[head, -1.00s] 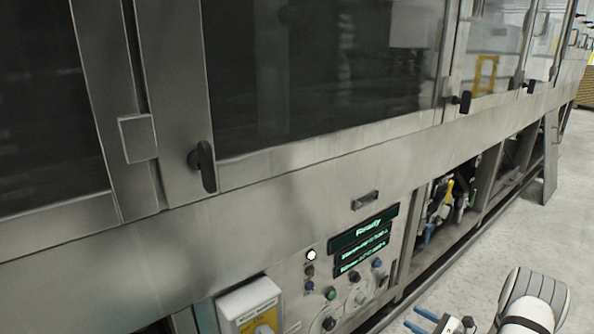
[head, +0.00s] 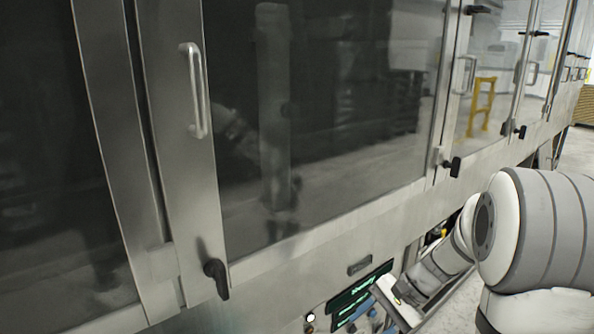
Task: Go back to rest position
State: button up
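My arm comes in from the right side of the head view and reaches down and left across the washer's lower front. My gripper (head: 368,305) is low in the picture, in front of the control panel (head: 322,312). Only a bluish part of it shows beyond my wrist, and I cannot tell whether its fingers are apart. I see nothing held in it. The panel's green-lit display (head: 362,287) is partly covered by my arm.
The washer's large glass door (head: 330,120) fills the left and middle, with a metal handle (head: 195,90) and a black latch (head: 216,278). Another black latch (head: 452,166) stands out farther right. Pale floor shows at the far right.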

jog(key=s+r+n+t+h+p, duration=0.1)
jog(key=s+r+n+h+p, duration=0.3)
jog(key=r, duration=0.6)
jog(key=s+r+n+t+h+p, duration=0.2)
jog(key=s+r+n+h+p, duration=0.2)
jog(key=s+r+p, duration=0.4)
notch_tip(320, 180, up, 2)
jog(key=s+n, duration=0.1)
jog(key=s, duration=0.1)
jog(key=shift+s+a+r, duration=0.2)
jog(key=shift+s+r, duration=0.05)
jog(key=shift+s, duration=0.05)
